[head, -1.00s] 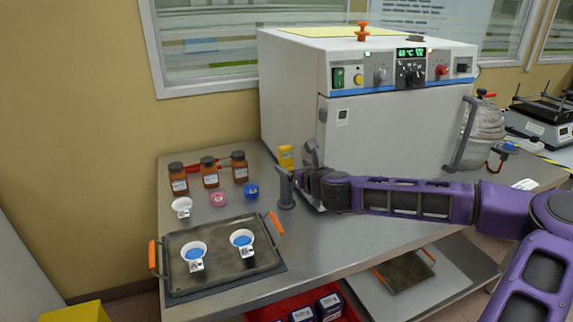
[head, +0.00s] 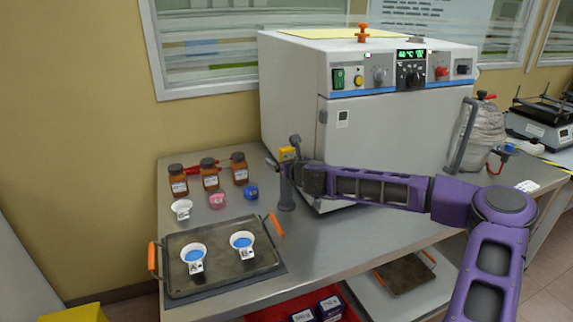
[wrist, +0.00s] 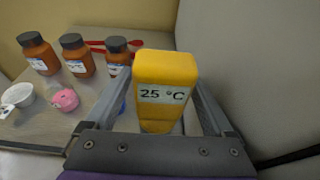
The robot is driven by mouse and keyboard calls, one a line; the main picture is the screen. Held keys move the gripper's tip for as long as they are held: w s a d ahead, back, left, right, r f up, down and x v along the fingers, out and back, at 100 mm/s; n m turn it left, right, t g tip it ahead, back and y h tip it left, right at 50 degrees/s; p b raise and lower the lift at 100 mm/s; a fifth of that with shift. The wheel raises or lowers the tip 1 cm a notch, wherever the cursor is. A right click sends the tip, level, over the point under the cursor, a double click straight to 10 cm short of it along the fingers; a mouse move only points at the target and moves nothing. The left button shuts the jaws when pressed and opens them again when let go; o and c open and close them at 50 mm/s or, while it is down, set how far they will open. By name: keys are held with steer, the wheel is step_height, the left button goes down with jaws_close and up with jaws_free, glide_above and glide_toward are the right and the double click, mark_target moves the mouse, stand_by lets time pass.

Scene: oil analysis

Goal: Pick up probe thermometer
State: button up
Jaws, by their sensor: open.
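The probe thermometer (head: 287,154) has a yellow head, standing upright above a grey post on the steel bench. In the wrist view its yellow head (wrist: 165,72) fills the middle, with a display reading 25 °C. My gripper (head: 285,164) is open at the thermometer. In the wrist view the two fingers of my gripper (wrist: 158,100) lie to the left and right of the yellow head, with a gap visible on the right. The probe is hidden, and contact with the fingers cannot be told.
A white oven (head: 385,140) stands close behind and right of my gripper. A tray (head: 225,279) with two dishes is in front.

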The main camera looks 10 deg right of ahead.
jaws_close()
stand_by(0.3)
step_height(320, 180, up, 18)
steer(key=p, duration=0.3)
stand_by(0.5)
